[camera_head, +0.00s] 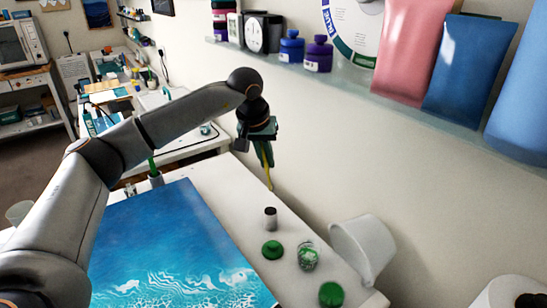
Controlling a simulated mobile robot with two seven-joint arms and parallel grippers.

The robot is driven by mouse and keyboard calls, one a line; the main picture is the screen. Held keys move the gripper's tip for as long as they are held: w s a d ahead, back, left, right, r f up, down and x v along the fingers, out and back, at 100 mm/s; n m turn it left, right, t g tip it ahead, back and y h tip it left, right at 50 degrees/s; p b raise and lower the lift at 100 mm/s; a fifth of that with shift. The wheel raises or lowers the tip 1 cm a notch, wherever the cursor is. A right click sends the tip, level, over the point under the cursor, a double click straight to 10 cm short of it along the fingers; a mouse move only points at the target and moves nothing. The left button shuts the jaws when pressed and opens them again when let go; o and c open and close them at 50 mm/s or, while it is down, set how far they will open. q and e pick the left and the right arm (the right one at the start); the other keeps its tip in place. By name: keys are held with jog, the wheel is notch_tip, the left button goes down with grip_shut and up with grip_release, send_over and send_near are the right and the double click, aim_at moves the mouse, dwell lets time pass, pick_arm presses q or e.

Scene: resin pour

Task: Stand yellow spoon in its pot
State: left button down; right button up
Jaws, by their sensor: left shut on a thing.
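My left gripper (263,150) is shut on the yellow spoon (267,178), which hangs down from it in front of the wall, above the back edge of the white table. The spoon's upper part is hidden by the gripper. A small grey pot (156,179) with a green stick in it stands behind the blue panel, left of the gripper. A small metal cylinder (271,218) with a dark top stands on the table below the spoon, apart from it. I cannot tell which is the spoon's pot. My right gripper is not in view.
The blue wave panel (165,240) covers much of the table. Green lids (272,250), a green-stained cup (308,256) and a white tub (362,247) are at the right. A shelf (345,82) with bottles and bags runs along the wall.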

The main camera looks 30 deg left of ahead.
pick_arm(q)
notch_tip(320, 180, down, 12)
jog(key=b, duration=0.7)
jog(key=shift+r, duration=0.15)
jog(key=c, duration=0.9)
grip_release()
jog(key=v, duration=1.2)
jog(key=shift+r+b, duration=0.3)
jog(key=shift+b, duration=0.1)
jog(key=shift+s+d+f, duration=0.1)
jog(key=shift+s, duration=0.05)
